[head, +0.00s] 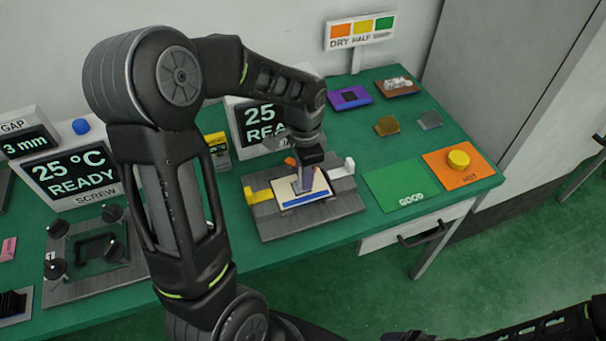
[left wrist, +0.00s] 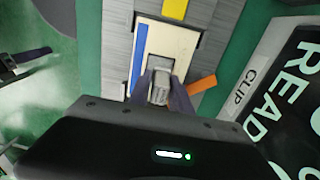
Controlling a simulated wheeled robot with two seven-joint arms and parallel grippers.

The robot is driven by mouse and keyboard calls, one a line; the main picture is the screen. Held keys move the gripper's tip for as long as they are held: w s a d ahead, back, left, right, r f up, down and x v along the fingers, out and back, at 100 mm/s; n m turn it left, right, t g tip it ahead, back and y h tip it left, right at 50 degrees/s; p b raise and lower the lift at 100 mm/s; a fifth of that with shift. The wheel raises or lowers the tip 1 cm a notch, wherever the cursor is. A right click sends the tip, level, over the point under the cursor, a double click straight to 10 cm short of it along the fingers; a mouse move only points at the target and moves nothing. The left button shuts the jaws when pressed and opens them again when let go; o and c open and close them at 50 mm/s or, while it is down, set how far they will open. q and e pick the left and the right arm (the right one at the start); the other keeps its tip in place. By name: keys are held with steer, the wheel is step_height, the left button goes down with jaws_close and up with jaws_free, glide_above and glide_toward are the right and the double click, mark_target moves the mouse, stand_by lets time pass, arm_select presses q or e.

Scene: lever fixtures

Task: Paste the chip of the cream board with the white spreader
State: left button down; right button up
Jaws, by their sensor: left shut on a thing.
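The cream board (head: 284,189) with a blue strip lies in the grey clip fixture (head: 262,227), and it also shows in the left wrist view (left wrist: 176,42). My left gripper (head: 304,186) points down over the board's middle. In the left wrist view, its fingers (left wrist: 163,90) are shut on a small pale grey-white piece, which looks like the white spreader (left wrist: 160,93). A grey patch just beyond it looks like the chip (left wrist: 163,63), partly covered. I cannot tell whether the piece touches the chip. My right gripper is not clearly in view.
A display (head: 256,128) stands behind. A green GOOD pad (head: 395,187) and an orange HOT pad (head: 482,169) lie right. The screw fixture (head: 120,277) is left.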

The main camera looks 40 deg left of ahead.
arm_select(q)
steer(key=shift+s, duration=0.1)
steer(key=shift+s+a+r, duration=0.1)
steer(key=shift+s+a, duration=0.5)
steer(key=shift+s, duration=0.2)
steer(key=shift+w+d, duration=0.1)
steer(key=shift+w+d, duration=0.6)
steer(key=shift+d, duration=0.25)
steer(key=shift+s+a, duration=0.1)
steer(key=shift+s+a+f, duration=0.2)
steer(key=shift+s+a, duration=0.35)
steer(key=shift+s, duration=0.35)
steer(key=shift+w, duration=0.1)
